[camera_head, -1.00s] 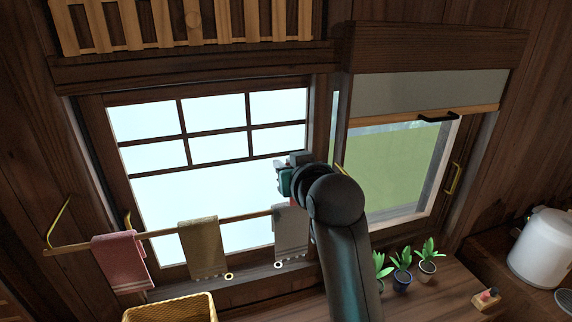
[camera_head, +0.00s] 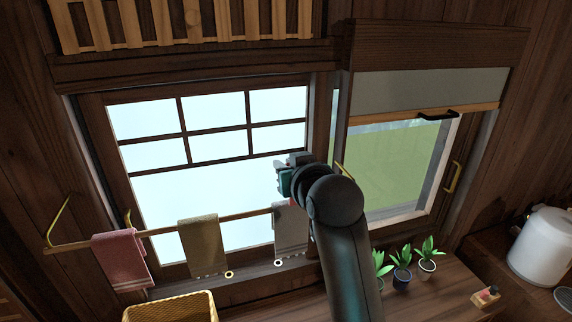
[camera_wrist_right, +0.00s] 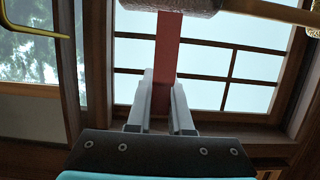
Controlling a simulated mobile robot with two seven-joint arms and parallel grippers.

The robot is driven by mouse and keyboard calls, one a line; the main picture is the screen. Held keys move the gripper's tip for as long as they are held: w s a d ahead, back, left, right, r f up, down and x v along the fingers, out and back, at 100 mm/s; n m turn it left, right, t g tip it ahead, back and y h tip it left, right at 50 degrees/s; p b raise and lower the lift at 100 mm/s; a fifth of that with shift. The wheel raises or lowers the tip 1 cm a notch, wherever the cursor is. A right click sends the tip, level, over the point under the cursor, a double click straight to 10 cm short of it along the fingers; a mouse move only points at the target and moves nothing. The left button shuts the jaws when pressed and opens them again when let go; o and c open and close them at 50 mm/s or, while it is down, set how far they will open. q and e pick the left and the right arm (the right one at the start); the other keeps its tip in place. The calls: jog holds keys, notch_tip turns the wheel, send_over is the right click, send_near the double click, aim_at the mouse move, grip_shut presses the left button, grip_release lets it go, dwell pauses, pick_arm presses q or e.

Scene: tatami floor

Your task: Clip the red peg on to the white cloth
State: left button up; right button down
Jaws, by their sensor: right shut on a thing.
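The white cloth (camera_head: 290,232) hangs over the right part of a wooden rod in front of the window, partly behind my right arm. My right gripper (camera_wrist_right: 163,78) is shut on the red peg (camera_wrist_right: 168,45), which runs up from between the fingers in the wrist view. The peg's far end meets or overlaps the cloth (camera_wrist_right: 172,5) at the top of that view. I cannot tell whether its jaws are around the cloth. In the head view the fingertips and most of the peg are hidden by the arm. My left gripper is not in view.
A pink cloth (camera_head: 122,260) and an olive cloth (camera_head: 203,245) hang on the same rod (camera_head: 165,230). A wicker basket (camera_head: 170,307) stands below. Potted plants (camera_head: 402,265), a small wooden block (camera_head: 486,297) and a white pot (camera_head: 542,245) are at right.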

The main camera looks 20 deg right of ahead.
jog(key=shift+f+b, duration=0.5)
jog(key=shift+f, duration=0.6)
jog(key=shift+f, duration=1.3)
dwell(1.3)
jog(key=shift+c, duration=1.3)
grip_release()
jog(key=shift+r, duration=0.15)
jog(key=shift+r+p, duration=0.5)
jog(key=shift+r, duration=2.4)
